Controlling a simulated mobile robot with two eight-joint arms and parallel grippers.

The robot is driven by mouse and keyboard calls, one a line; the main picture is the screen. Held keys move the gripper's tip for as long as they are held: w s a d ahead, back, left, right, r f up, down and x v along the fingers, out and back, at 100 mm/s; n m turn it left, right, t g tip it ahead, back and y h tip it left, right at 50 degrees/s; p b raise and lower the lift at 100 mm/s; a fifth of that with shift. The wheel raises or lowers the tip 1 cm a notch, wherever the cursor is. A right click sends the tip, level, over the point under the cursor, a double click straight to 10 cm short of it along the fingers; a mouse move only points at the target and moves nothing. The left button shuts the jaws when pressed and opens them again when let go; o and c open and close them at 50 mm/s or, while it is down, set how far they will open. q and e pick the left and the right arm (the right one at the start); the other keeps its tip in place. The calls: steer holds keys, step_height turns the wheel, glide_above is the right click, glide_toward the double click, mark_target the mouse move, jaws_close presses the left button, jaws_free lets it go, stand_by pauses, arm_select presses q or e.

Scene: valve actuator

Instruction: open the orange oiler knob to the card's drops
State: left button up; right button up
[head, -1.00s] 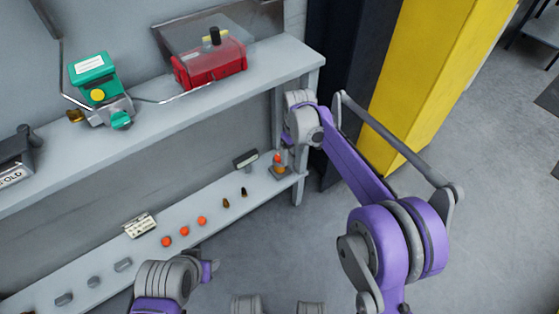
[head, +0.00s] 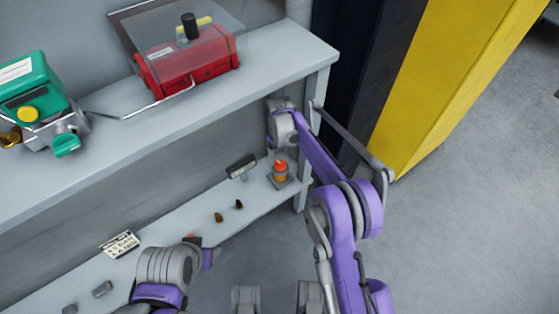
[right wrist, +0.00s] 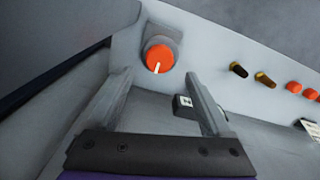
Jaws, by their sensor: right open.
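The oiler's orange knob (head: 280,166) stands at the right end of the lower shelf. In the right wrist view, the round knob (right wrist: 159,58) has a white pointer line running down toward the gripper. My right gripper (right wrist: 160,76) is open and empty, its fingers pointing toward the knob, which appears between and just beyond the tips without visible contact. In the head view its wrist hangs above and beside the oiler; its fingers are not clear. A small dark-framed card (head: 241,166) stands left of the oiler, text unreadable; it also shows in the right wrist view (right wrist: 187,106). My left gripper's fingers are hidden.
The upper shelf (head: 250,75) overhangs the lower one and holds a red box (head: 190,67) and a green-topped valve actuator (head: 35,95). Two small dark plugs (head: 228,212) and a white card (head: 120,243) lie left of the oiler. A shelf post (head: 302,195) stands at right.

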mark_target(279, 163)
step_height(279, 163, down, 5)
steer(key=shift+b, duration=0.5)
jaws_close()
